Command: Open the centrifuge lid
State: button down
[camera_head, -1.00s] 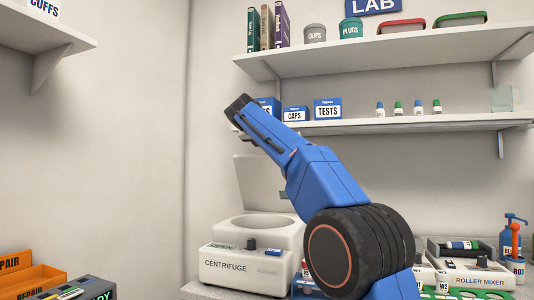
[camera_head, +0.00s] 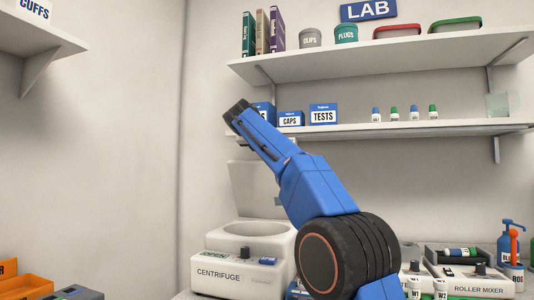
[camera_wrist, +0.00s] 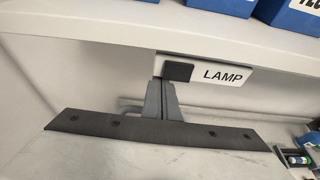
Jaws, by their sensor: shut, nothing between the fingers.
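The white centrifuge (camera_head: 221,275) stands on the counter in the head view, behind and left of my arm. Its lid (camera_head: 243,180) is raised upright at the back, and the round bowl (camera_head: 250,229) is uncovered at the top. My arm hides the lid's right part. My gripper's two grey fingers (camera_wrist: 159,88) show in the wrist view, shut together with nothing between them. They are near a lamp switch (camera_wrist: 178,72) beside a LAMP label under a shelf. In the head view, my gripper's fingers cannot be made out.
A low shelf (camera_head: 400,129) above the centrifuge holds boxes and small bottles. A roller mixer (camera_head: 478,288) is on the counter at the right. An orange bin (camera_head: 25,290) is at the lower left. The wall between is bare.

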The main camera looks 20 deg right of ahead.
jog(key=v, duration=1.7)
jog(key=w+a+f+n+t+y, duration=0.1)
jog(key=w+a+f+t+y, duration=0.2)
jog(key=a, duration=0.5)
jog(key=w+a+f+n+y, duration=0.1)
jog(key=w+a+f+y, duration=0.15)
jog(key=a+y, duration=0.4)
jog(key=a+m+t+y, duration=0.1)
jog(key=a+y, duration=0.3)
jog(key=a, duration=0.7)
jog(key=n+t+h, duration=0.3)
jog(key=n+h, duration=1.6)
jog(key=n, duration=1.6)
send_near(260, 166)
jog(key=x, duration=0.6)
jog(key=shift+w+d+r, duration=0.1)
jog(key=shift+d+r, duration=0.05)
